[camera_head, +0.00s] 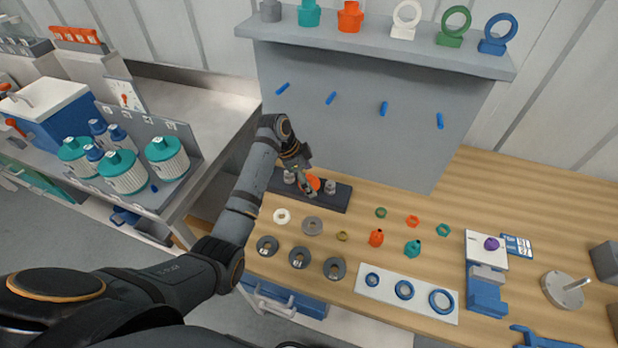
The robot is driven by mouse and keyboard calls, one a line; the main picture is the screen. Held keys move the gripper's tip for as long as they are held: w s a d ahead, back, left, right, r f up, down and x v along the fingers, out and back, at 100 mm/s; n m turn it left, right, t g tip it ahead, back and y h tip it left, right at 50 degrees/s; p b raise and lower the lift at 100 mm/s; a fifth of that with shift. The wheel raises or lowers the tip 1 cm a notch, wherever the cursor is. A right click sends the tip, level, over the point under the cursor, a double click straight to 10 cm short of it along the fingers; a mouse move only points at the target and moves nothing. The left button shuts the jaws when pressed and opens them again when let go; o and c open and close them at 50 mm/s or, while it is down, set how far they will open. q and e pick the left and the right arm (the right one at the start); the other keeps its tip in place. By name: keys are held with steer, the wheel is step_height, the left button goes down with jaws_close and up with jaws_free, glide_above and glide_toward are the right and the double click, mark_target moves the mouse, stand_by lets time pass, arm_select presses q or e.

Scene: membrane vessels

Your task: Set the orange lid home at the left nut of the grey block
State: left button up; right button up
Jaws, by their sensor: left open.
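The dark grey block (342,200) lies on the wooden bench against the grey back panel. Its left nut (289,177) is a small pale piece standing on the block. Another pale nut (330,187) stands further right on it. The orange lid (314,183) shows between the two nuts, partly hidden by my left gripper (308,188). My left gripper is open and reaches down over the block, right at the orange lid. I cannot tell whether the fingers touch the lid or whether it rests on the block. My right gripper is out of view.
Loose rings and grey discs (299,257) lie in front of the block. Blue pegs (384,108) stick out of the panel below a shelf (380,45). Bare wood lies at the back right.

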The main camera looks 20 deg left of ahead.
arm_select(q)
steer(key=shift+r, duration=0.2)
steer(key=v, duration=1.1)
steer(key=shift+s+a+r, duration=0.15)
steer(key=shift+a+r, duration=0.05)
steer(key=shift+r, duration=0.05)
